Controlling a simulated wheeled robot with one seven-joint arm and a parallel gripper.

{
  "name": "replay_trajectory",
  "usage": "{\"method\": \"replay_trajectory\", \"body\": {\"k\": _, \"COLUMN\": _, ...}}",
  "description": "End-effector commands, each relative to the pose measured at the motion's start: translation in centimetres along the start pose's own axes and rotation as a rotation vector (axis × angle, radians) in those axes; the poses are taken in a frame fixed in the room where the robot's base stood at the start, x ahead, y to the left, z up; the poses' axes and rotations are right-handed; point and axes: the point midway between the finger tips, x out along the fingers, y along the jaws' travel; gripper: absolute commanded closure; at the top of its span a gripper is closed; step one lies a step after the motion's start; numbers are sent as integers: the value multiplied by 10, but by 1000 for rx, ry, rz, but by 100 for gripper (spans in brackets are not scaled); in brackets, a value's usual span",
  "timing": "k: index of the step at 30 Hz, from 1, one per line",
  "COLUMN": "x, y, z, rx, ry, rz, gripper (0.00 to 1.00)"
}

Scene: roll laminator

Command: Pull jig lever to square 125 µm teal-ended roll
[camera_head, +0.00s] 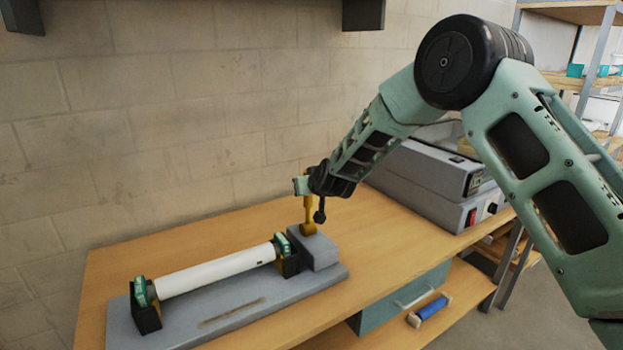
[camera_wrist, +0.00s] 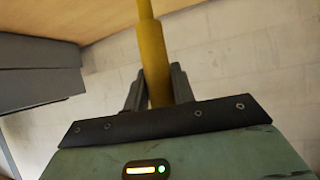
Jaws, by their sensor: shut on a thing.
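The white roll (camera_head: 215,271) with teal ends (camera_head: 142,292) lies across two dark supports on the grey jig base (camera_head: 235,308), on the wooden table. The jig's yellow lever (camera_head: 308,212) stands roughly upright from the grey block (camera_head: 314,249) at the base's right end. My gripper (camera_head: 304,186) is at the top of the lever. In the wrist view the yellow lever (camera_wrist: 154,58) runs between the two dark fingers of my gripper (camera_wrist: 158,85), which are shut on it. The lever's very top is hidden by the gripper.
The grey laminator (camera_head: 430,175) stands to the right on the table (camera_head: 110,262), behind my arm. A blue roll (camera_head: 430,309) lies on the lower shelf by a drawer (camera_head: 405,297). A brick wall closes the back. Shelving (camera_head: 585,80) stands at far right.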

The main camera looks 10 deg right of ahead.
Motion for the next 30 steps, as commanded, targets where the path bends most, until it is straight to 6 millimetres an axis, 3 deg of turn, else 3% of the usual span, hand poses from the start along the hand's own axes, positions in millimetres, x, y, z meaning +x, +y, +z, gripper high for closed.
{"method": "replay_trajectory", "body": {"k": 19, "x": 6, "y": -1, "z": -6, "rx": -9, "ry": -36, "rz": 5, "gripper": 100}}
{"method": "replay_trajectory", "body": {"k": 20, "x": 6, "y": -1, "z": -6, "rx": -9, "ry": -36, "rz": 5, "gripper": 72}}
{"method": "replay_trajectory", "body": {"k": 22, "x": 6, "y": -1, "z": -6, "rx": -9, "ry": -36, "rz": 5, "gripper": 53}}
{"method": "replay_trajectory", "body": {"k": 30, "x": 6, "y": -1, "z": -4, "rx": -8, "ry": -40, "rz": 5, "gripper": 53}}
